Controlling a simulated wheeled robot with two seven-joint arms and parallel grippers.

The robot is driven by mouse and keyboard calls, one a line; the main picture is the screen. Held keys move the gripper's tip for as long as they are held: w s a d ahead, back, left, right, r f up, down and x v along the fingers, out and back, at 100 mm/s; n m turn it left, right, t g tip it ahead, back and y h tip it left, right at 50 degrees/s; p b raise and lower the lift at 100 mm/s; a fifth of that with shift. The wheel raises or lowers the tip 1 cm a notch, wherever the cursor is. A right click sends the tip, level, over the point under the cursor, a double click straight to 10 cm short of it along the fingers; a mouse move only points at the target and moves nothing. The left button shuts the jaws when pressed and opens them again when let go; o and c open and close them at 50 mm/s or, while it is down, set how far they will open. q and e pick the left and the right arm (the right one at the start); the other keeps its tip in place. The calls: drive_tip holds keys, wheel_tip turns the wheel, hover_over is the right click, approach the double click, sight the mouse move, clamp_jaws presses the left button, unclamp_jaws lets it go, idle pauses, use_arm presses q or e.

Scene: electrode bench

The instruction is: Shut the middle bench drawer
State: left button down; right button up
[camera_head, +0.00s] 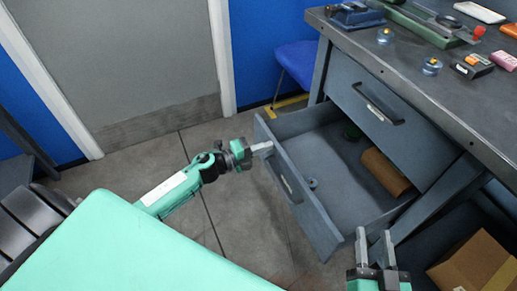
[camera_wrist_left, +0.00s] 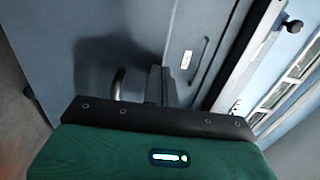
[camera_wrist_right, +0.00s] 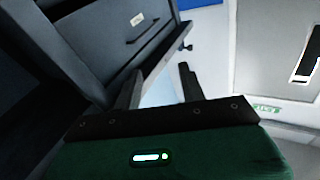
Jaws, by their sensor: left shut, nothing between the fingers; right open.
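The bench drawer (camera_head: 325,230) is pulled out well below a closed drawer (camera_head: 375,110). Its blue-grey front, with a handle (camera_head: 288,187), faces my body. My left gripper (camera_head: 269,147) is shut and empty, with its fingertips at the far end of the open drawer's front. I cannot tell whether they touch it. In the left wrist view the shut fingers (camera_wrist_left: 160,85) point at a grey-blue panel beside a handle. My right gripper (camera_head: 374,236) is open and empty, in front of the drawer's near corner. Its parted fingers show in the right wrist view (camera_wrist_right: 160,78).
A brown roll (camera_head: 385,172) and a dark green item (camera_head: 352,132) lie in the drawer. A cardboard box (camera_head: 475,265) is at lower right. A blue chair (camera_head: 298,58) stands beyond the bench. The benchtop (camera_head: 400,60) holds several small items. Floor before the drawer is clear.

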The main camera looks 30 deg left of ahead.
idle(0.3)
use_arm(q)
drive_tip(key=b+x, duration=0.1)
drive_tip(key=x, duration=2.3)
drive_tip(key=shift+w+d+b, duration=0.25)
drive_tip(key=shift+w+b, duration=0.05)
drive_tip(key=shift+b, duration=0.1)
use_arm(e)
wheel_tip(320, 180, up, 8)
drive_tip(key=d+t, duration=0.2)
drive_tip(key=t, duration=0.3)
drive_tip(key=shift+w+d+y, duration=0.2)
drive_tip(key=shift+w+y, duration=0.1)
drive_tip(key=shift+w, duration=0.1)
